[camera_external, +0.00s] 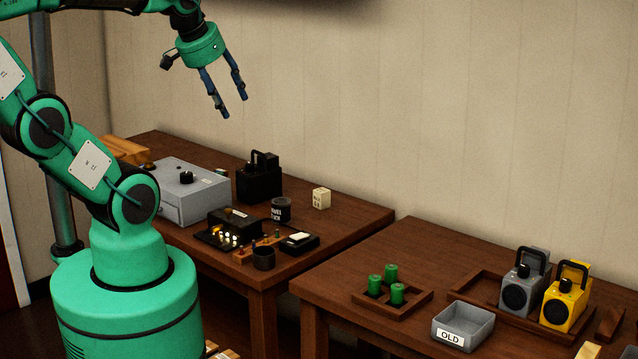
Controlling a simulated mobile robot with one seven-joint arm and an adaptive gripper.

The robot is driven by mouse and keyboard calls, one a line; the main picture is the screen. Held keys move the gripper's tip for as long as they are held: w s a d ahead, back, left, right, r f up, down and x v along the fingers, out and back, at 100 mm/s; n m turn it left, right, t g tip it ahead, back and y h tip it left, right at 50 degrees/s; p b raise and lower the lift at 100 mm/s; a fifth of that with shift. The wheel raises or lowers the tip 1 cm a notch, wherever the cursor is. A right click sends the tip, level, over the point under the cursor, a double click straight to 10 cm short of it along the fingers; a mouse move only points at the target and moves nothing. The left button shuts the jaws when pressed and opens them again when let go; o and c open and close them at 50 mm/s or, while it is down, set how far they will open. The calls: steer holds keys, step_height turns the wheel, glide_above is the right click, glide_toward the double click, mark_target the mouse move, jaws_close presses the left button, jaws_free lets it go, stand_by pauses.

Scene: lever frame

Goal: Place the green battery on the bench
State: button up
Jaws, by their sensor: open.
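Several green batteries stand upright in a small wooden tray (412,308) on the right wooden bench (350,275). The visible ones are a left battery (374,286), a back battery (391,273) and a front battery (397,294). My gripper (233,106) is open and empty. It is high above the left bench (345,225), with its blue fingers pointing down, well away from the batteries. I cannot tell which green battery the task names.
A grey bin marked OLD (463,326) stands right of the battery tray. Behind it a wooden tray (490,292) holds a grey radio (522,285) and a yellow radio (565,298). A grey box (187,190), a black device (259,180) and small items crowd the left bench. A gap separates the benches.

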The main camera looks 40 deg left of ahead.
steer(key=w+a+r+g+p, duration=0.1)
steer(key=w+a, duration=0.3)
steer(key=w, duration=0.4)
steer(key=w+a+r+g+p, duration=0.1)
steer(key=w+a, duration=0.4)
steer(key=w, duration=0.3)
steer(key=g+p, duration=0.4)
glide_above(231, 174)
step_height(231, 174, down, 30)
steer(key=shift+w+a, duration=0.15)
steer(key=shift+f, duration=0.15)
steer(key=shift+f, duration=4.25)
